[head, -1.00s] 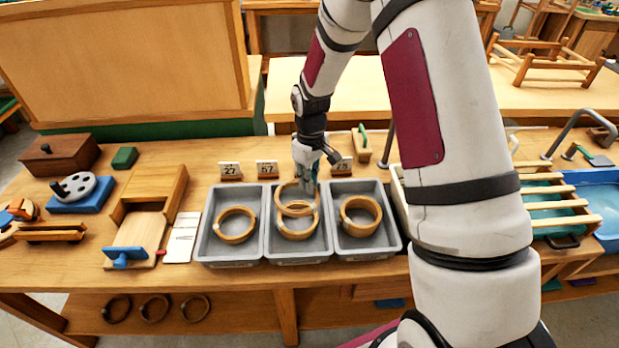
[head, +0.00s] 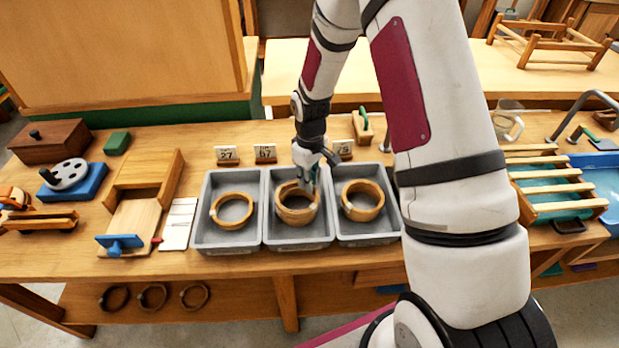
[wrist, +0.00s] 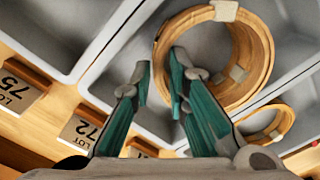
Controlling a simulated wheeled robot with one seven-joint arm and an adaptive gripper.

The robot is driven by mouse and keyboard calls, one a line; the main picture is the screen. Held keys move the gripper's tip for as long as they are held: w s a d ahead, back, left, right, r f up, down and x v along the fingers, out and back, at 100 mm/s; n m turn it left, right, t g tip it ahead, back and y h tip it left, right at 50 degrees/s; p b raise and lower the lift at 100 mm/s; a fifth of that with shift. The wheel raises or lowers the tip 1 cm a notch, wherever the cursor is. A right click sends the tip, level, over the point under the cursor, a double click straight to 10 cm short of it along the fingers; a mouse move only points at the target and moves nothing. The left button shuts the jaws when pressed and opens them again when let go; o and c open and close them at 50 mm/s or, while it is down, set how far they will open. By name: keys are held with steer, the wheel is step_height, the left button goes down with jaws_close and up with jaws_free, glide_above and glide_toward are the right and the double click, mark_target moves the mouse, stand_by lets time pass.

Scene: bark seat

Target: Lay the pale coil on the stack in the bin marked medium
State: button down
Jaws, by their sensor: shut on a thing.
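My gripper (head: 308,178) is over the middle grey bin (head: 299,244). In the wrist view its fingers (wrist: 160,78) are shut on the wall of a pale coil (wrist: 262,55), a tan ring with light ties. In the head view this coil (head: 288,188) sits in line with the stack (head: 296,219) in the middle bin and looks level. Coil and stack appear to touch, but the seam is hard to make out. My fingers hide part of the coil's far rim. No readable word "medium" shows.
The left bin (head: 227,247) holds a low coil (head: 231,224), the right bin (head: 366,239) a taller one (head: 363,212). Number cards (head: 227,155) stand behind the bins. A wooden box (head: 147,185) is on the left, a slatted rack (head: 550,184) on the right.

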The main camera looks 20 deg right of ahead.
steer(key=shift+f, duration=0.25)
stand_by(0.7)
steer(key=c, duration=1.5)
jaws_free()
steer(key=shift+o, duration=0.4)
steer(key=shift+o, duration=1.3)
steer(key=shift+r, duration=0.1)
steer(key=shift+r+p, duration=1.25)
steer(key=shift+r, duration=2.15)
steer(key=shift+r, duration=0.1)
